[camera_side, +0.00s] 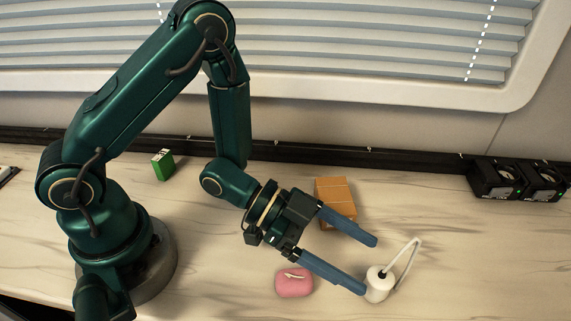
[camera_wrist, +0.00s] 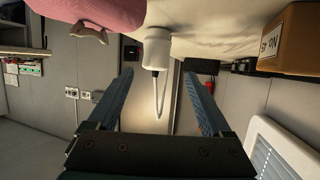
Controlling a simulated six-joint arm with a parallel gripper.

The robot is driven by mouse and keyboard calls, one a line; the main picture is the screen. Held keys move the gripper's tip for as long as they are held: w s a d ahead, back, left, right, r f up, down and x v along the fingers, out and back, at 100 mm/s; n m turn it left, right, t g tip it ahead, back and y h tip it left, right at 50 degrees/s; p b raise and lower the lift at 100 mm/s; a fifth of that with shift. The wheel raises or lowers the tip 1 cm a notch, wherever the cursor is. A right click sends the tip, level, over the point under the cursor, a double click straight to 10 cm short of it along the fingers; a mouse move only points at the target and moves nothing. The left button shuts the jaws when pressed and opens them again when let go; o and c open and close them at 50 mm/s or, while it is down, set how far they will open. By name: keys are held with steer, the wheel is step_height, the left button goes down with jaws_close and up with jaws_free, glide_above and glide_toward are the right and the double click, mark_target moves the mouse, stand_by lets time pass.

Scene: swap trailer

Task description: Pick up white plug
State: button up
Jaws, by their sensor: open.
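The white plug (camera_side: 378,286) stands on the table in the side view, with a white cable looping up from its top. My gripper (camera_side: 368,266) is open, with its two long blue fingers pointing right and a little down toward the plug. The nearer finger's tip is at the plug's left side; I cannot tell whether it touches. In the wrist view the plug (camera_wrist: 157,50) shows ahead of and between the open fingers of my gripper (camera_wrist: 155,80), with its cable hanging in the gap. Nothing is held.
A pink object (camera_side: 294,283) lies left of the plug, below the nearer finger. A brown box (camera_side: 337,190) lies behind the farther finger. A small green box (camera_side: 162,165) stands at the back left. A black device (camera_side: 497,180) sits at the back right. The table right of the plug is clear.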

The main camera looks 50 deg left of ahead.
mark_target(380, 280)
steer(key=shift+s+f, duration=0.2)
steer(key=shift+f, duration=0.25)
steer(key=shift+d+f, duration=0.2)
steer(key=shift+d, duration=0.1)
steer(key=shift+x, duration=2.25)
jaws_close()
